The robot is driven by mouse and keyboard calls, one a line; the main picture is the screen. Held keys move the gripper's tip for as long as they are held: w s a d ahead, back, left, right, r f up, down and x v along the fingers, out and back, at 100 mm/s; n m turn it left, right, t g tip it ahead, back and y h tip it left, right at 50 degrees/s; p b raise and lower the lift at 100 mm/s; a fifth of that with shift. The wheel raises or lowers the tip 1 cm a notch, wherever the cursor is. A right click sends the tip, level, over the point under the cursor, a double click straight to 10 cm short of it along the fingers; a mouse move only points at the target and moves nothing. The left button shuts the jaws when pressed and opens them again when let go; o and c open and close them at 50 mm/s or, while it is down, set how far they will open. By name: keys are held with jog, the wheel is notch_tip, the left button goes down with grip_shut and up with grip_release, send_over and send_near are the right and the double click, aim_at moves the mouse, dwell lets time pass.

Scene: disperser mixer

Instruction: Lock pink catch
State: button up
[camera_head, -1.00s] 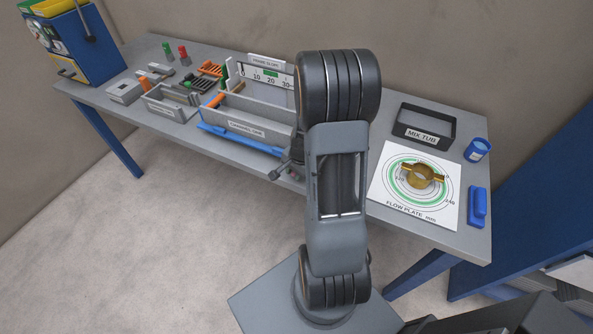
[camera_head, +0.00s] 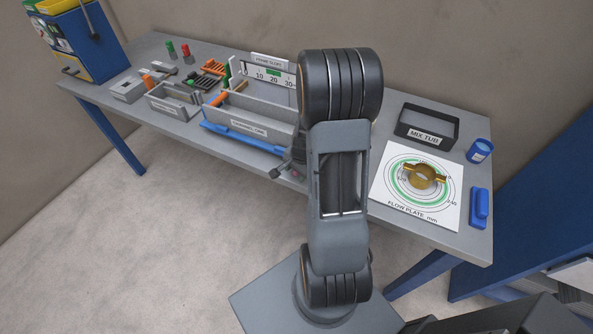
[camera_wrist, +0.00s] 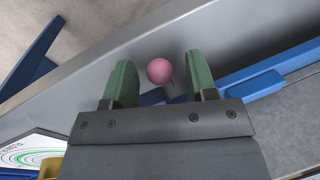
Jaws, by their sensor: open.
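The pink catch shows in the wrist view as a round pink knob (camera_wrist: 159,71), beside a short grey cylindrical part on the grey bench surface. My gripper (camera_wrist: 154,80) is open in the wrist view, with one green finger on each side of the knob. I see gaps between the knob and both fingers; nothing is held. In the head view my arm covers most of this spot, and only a small pink bit (camera_head: 296,172) shows at the bench's front edge beside my dark gripper parts.
A blue bar (camera_head: 243,138) lies along the grey trays (camera_head: 246,124), close to my gripper. The flow plate (camera_head: 399,206) with a brass ring (camera_head: 424,176), the mix tub (camera_head: 424,136), a blue cup (camera_head: 480,151) and a blue block (camera_head: 480,209) are to the right.

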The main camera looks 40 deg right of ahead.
jog(key=shift+r, duration=0.1)
notch_tip(320, 180, up, 13)
jog(key=s, duration=0.2)
jog(key=shift+s+d+r, duration=0.2)
jog(key=shift+s+d, duration=0.15)
jog(key=shift+d, duration=0.05)
dwell(0.6)
